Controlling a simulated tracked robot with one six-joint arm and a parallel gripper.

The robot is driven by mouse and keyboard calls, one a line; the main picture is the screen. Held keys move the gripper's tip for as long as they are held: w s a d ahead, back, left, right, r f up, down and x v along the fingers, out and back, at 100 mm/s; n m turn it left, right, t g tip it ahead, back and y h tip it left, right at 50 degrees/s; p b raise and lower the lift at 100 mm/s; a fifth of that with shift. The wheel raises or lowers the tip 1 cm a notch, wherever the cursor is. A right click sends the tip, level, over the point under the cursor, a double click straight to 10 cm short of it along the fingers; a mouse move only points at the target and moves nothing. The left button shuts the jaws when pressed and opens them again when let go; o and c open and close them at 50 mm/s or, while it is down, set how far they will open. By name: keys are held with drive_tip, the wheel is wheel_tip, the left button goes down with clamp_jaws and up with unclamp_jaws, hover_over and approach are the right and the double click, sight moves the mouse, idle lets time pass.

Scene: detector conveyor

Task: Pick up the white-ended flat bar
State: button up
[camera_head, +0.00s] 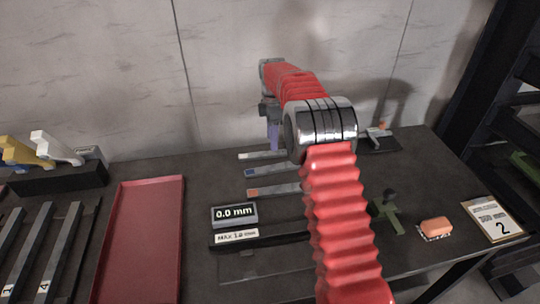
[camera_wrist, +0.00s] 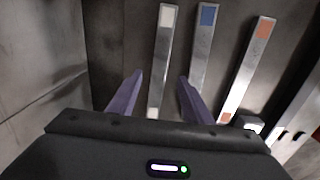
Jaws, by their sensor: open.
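The white-ended flat bar (camera_wrist: 162,60) is a long grey metal strip with white ends, lying on the dark table. In the wrist view it runs between the two purple fingers of my gripper (camera_wrist: 160,76), which are open and apart from it on both sides. In the head view the bar (camera_head: 262,155) is the farthest of three bars, and its right part is hidden behind my arm. My gripper (camera_head: 273,137) shows there above the bar, partly hidden. How high the fingertips are above the table is hard to tell.
A blue-ended bar (camera_wrist: 205,50) and an orange-ended bar (camera_wrist: 247,72) lie beside it to the right. A gauge reading 0.0 mm (camera_head: 234,214) stands in front, and a red tray (camera_head: 142,235) lies to the left. The concrete wall (camera_head: 120,80) rises close behind the table.

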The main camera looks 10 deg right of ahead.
sight(270, 152)
drive_tip(key=shift+f, duration=0.3)
drive_tip(key=shift+w+a+f, duration=0.1)
drive_tip(key=shift+a+f, duration=0.1)
drive_tip(key=shift+f, duration=1.1)
drive_tip(key=shift+a+f, duration=0.15)
drive_tip(key=shift+f, duration=1.15)
drive_tip(key=shift+c, duration=0.2)
clamp_jaws()
drive_tip(key=shift+r, duration=0.15)
